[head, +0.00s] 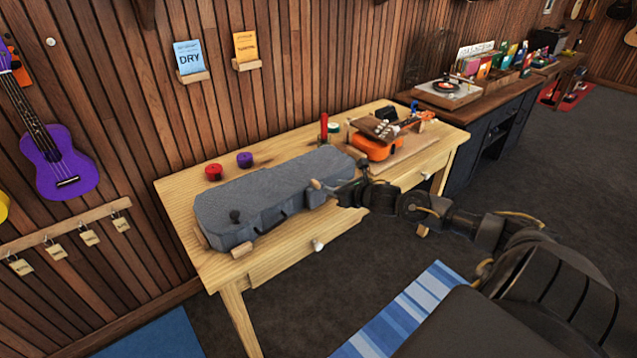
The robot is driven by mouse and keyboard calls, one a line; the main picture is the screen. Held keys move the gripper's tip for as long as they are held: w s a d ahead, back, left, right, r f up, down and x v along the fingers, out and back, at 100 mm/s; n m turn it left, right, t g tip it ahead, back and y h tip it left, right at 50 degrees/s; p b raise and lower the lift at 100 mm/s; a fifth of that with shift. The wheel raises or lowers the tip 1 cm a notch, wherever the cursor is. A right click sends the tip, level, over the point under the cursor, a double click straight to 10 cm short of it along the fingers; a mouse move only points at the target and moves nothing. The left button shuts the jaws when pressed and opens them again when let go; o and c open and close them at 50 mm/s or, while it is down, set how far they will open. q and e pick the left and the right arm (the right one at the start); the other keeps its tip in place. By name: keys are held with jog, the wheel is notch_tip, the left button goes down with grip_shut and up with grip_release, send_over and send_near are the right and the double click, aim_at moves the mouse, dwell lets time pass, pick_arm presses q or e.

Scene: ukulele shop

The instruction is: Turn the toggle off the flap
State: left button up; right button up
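A long grey case (270,192) lies on the wooden workbench (285,262). A small pale wooden peg (316,184), which may be the toggle, shows at the case's right part. A flap cannot be made out clearly. My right gripper (335,191) is at the front right of the case, with its fingertips close to the pale peg. Whether they touch it or are open or shut is too small to tell. My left gripper is not in view.
A red spool (213,172) and a purple spool (245,159) stand behind the case. An orange ukulele (375,147) lies at the bench's right end. A drawer knob (318,245) sticks out in front. A record player (446,90) stands on the dark counter beyond.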

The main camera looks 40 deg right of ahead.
aim_at(316, 183)
jog(key=p+x, duration=0.1)
jog(key=x, duration=0.9)
jog(key=shift+s+p, duration=0.1)
jog(key=shift+p, duration=0.2)
grip_shut()
